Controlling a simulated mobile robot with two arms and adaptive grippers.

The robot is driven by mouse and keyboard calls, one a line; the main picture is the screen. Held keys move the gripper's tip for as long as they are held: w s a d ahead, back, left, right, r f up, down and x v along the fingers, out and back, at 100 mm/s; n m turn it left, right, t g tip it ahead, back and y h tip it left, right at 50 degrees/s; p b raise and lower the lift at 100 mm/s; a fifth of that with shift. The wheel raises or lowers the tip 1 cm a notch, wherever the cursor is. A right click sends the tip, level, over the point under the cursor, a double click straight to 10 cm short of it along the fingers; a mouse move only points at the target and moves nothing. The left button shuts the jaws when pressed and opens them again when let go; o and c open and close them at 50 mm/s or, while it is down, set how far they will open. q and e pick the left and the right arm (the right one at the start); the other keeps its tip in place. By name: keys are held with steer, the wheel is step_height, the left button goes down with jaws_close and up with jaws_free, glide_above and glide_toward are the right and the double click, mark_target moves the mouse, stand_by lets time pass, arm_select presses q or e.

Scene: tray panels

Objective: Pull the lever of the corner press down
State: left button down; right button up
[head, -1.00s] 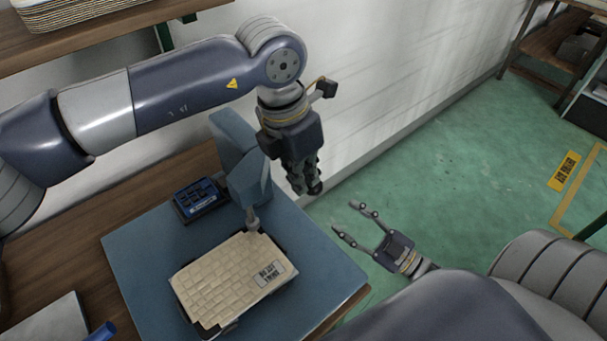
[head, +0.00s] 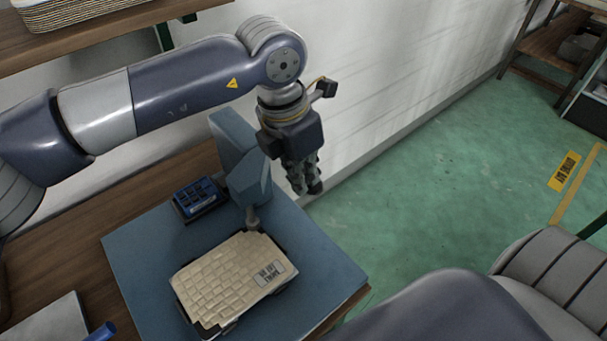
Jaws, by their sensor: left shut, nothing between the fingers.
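The corner press (head: 238,160) is a blue-grey column with an overhanging head, standing on a blue board (head: 135,255). Its grey tip (head: 252,217) points down at the back corner of a cream woven panel (head: 222,283). I cannot make out the lever; my left gripper and the press head may hide it. My left gripper (head: 309,191) is shut and empty, pointing down just right of the press head, with a visible gap from it. My right gripper is out of view.
A dark blue box with compartments (head: 199,199) sits left of the press. A blue cylinder end (head: 103,332) and a grey sheet (head: 50,322) lie at the lower left. A white wall (head: 395,95) runs behind; open green floor (head: 445,195) lies to the right.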

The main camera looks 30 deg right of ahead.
arm_select(q)
step_height(320, 180, up, 12)
steer(key=a, duration=0.2)
steer(key=shift+w, duration=0.15)
